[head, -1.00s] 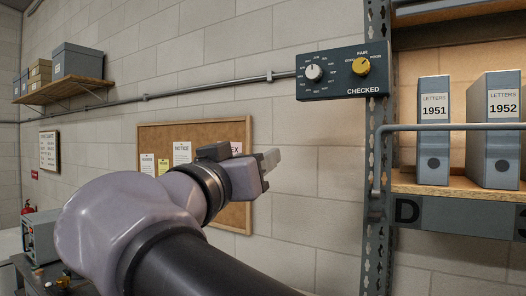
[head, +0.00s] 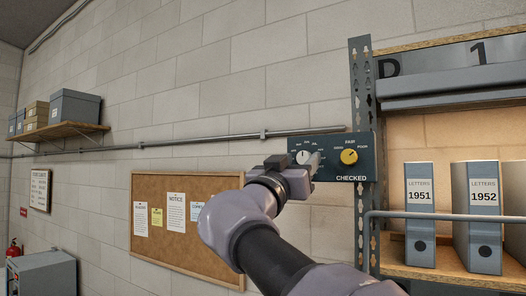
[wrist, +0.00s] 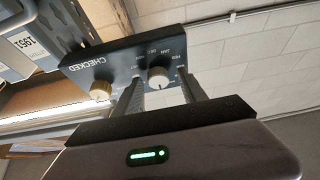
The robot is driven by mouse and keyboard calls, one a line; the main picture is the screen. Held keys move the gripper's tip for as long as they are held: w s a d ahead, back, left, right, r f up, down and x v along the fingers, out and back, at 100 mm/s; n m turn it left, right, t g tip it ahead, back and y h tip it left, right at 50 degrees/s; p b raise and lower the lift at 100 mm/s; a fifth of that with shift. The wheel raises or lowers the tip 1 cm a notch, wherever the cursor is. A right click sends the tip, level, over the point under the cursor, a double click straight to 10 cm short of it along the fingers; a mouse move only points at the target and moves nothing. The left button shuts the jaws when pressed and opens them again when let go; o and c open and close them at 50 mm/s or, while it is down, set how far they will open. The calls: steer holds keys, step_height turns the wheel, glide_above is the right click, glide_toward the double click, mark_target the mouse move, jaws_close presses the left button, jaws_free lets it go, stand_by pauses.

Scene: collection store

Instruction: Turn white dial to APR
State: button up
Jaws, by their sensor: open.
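The white dial (head: 303,157) is on the left of a dark wall panel (head: 330,172) marked CHECKED. My gripper (head: 313,166) overlaps the panel just right of and below the dial in the head view. In the wrist view the panel appears turned over, and the white dial (wrist: 159,77) lies between the tips of my open gripper (wrist: 161,84). Contact with the dial cannot be made out. A dark mark on the dial points roughly up in the head view. Some month labels show around it, but the APR label is not clearly readable.
A yellow dial (head: 349,157) sits to the right on the same panel. A metal shelf upright (head: 362,90) stands right beside the panel, with a rail (head: 440,217) and binders (head: 420,210) further right. A conduit (head: 230,138) runs along the wall. A cork board (head: 160,190) hangs lower left.

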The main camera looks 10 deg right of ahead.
steer(key=shift+s+d+r, duration=0.1)
steer(key=shift+s+d, duration=0.05)
jaws_close()
steer(key=shift+n+b, duration=0.4)
steer(key=shift+b, duration=0.05)
steer(key=shift+n+t+y+b, duration=0.4)
steer(key=shift+n+y+b, duration=0.3)
steer(key=shift+n, duration=0.2)
steer(key=n+y+b, duration=0.1)
steer(key=n, duration=0.1)
steer(key=n+y, duration=0.1)
steer(key=n, duration=0.2)
steer(key=shift+d+t+b, duration=0.15)
steer(key=shift+t+b, duration=0.2)
steer(key=shift+t, duration=0.05)
steer(key=n+y, duration=0.1)
steer(key=n, duration=0.1)
steer(key=n+y+p, duration=0.1)
steer(key=n+y, duration=0.1)
steer(key=n, duration=0.1)
steer(key=shift+r+n+p, duration=0.3)
steer(key=shift+p, duration=0.1)
steer(key=shift+s+n+y+p, duration=0.1)
steer(key=shift+n+y+p, duration=0.5)
steer(key=shift+n+p, duration=0.65)
steer(key=shift+f+n+g, duration=0.1)
steer(key=shift+n+g, duration=0.2)
steer(key=shift+n, duration=0.25)
